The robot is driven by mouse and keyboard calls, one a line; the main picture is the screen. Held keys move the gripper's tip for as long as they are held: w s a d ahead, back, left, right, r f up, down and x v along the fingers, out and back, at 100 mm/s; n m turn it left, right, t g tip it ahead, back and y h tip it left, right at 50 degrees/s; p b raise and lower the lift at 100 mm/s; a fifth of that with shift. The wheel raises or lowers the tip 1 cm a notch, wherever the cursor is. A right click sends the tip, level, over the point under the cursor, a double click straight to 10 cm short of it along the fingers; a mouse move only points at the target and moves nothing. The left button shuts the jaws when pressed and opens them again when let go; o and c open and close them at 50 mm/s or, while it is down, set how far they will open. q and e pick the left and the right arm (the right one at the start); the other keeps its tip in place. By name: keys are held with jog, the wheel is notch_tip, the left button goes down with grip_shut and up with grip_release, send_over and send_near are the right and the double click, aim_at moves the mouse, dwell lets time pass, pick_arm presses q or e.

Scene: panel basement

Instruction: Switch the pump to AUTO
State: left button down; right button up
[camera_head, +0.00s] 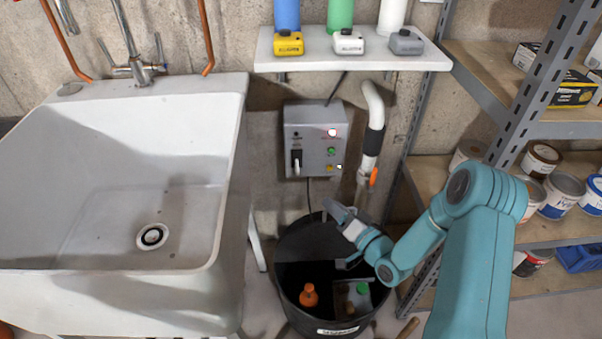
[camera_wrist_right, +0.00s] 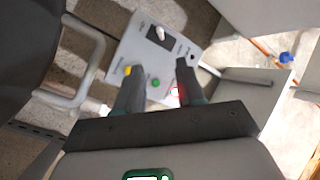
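The grey pump control box (camera_head: 313,140) hangs on the wall right of the sink. Its black switch plate (camera_head: 296,159) with a pale lever is at its lower left; the switch also shows in the right wrist view (camera_wrist_right: 160,36). The lever's exact setting is too small to read. My right gripper (camera_head: 335,210) is below the box, over the black bin. In the wrist view its fingers (camera_wrist_right: 159,66) are apart and empty, the panel beyond them. My left gripper is out of view.
A white sink (camera_head: 225,170) stands at the left. A shelf (camera_head: 350,62) with bottles and small cans is above the box. A white pipe (camera_head: 374,125) runs right of it. The black bin (camera_head: 285,290) holds an orange-topped object. Metal racking (camera_head: 535,95) stands at the right.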

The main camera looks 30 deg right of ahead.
jog(key=b, duration=0.2)
send_over(301, 174)
jog(key=s+a, duration=0.3)
jog(key=s, duration=0.1)
jog(key=shift+s+d, duration=0.2)
jog(key=shift+c, duration=0.4)
grip_shut()
